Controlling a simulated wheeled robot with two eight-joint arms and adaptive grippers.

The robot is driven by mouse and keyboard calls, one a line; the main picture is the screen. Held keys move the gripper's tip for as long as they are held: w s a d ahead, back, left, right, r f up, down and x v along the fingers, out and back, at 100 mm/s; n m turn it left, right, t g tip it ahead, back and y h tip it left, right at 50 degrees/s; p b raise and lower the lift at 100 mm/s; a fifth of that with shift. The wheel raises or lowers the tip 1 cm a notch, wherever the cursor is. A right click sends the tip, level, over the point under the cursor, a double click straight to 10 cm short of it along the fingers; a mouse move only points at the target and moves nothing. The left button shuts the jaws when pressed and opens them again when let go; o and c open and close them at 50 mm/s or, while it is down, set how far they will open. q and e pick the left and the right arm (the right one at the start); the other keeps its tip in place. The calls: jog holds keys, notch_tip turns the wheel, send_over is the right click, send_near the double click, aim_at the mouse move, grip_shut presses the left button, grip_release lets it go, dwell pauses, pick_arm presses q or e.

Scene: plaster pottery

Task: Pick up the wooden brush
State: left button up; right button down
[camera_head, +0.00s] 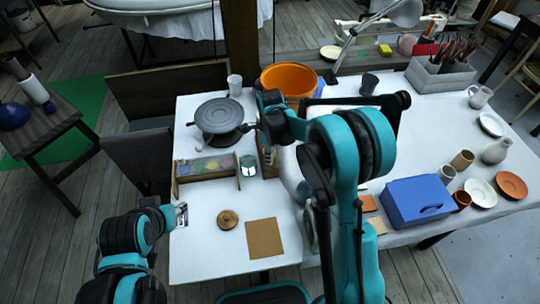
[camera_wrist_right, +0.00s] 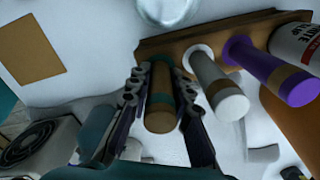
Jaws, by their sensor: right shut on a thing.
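In the right wrist view, a round brown wooden handle with a teal band, seemingly the wooden brush (camera_wrist_right: 162,112), points toward the camera from a wooden rack (camera_wrist_right: 205,36). Its far end is hidden. My right gripper (camera_wrist_right: 163,78) has a finger on each side of this handle and is shut on it. In the head view, my right arm reaches over the table and hides most of the rack and the brush. My left gripper (camera_head: 181,214) is at the table's left edge, away from the rack; its finger opening is too small to judge.
A white-and-tan handle (camera_wrist_right: 220,88) and a purple handle (camera_wrist_right: 270,72) stand close beside the brush. A grey turntable (camera_head: 219,116), an orange bowl (camera_head: 289,77) and a blue box (camera_head: 418,200) are on the table. A round wooden lid (camera_head: 227,219) lies near the front.

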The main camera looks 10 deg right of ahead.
jog(key=shift+r, duration=0.1)
notch_tip(320, 180, up, 4)
jog(key=shift+r+p, duration=0.15)
jog(key=shift+p, duration=0.9)
jog(key=s+d+r+p, duration=0.3)
jog(key=s+d+r, duration=0.3)
jog(key=s, duration=0.4)
jog(key=shift+r, duration=0.25)
jog(key=shift+d, duration=0.1)
